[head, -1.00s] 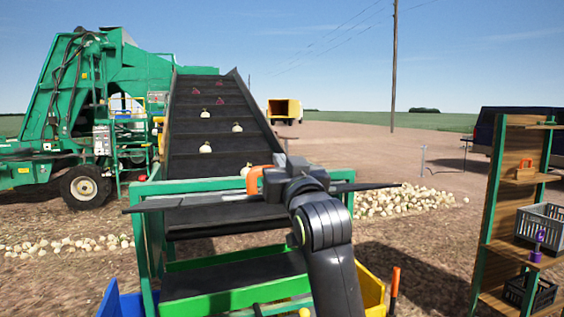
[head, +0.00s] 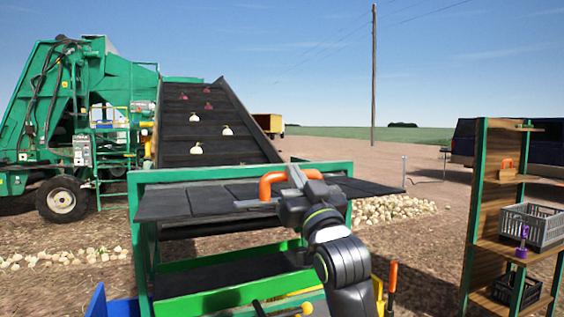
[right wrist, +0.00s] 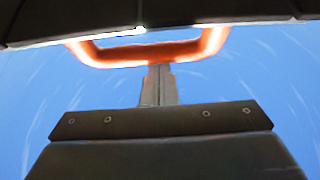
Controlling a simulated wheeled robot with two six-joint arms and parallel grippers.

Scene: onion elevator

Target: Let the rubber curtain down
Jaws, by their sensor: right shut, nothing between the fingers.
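The rubber curtain (head: 168,203) is a row of black flaps at the top of the green frame (head: 240,173). It is raised, sticking out roughly level towards me. An orange handle (head: 268,187) shows at its middle; it also shows in the right wrist view (right wrist: 145,54). My right gripper (head: 292,178) is at the handle. In the right wrist view its fingers (right wrist: 155,75) are shut and empty, with their tips at the handle's lower bar; I cannot tell whether they touch it. My left gripper is not in view.
The dark conveyor (head: 212,125) carrying several onions rises behind the frame. A wooden shelf (head: 487,210) with a grey crate (head: 535,226) stands at the right. A blue bin (head: 108,306) and a yellow bin (head: 378,290) flank the frame's foot. Onions lie piled on the ground (head: 392,208).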

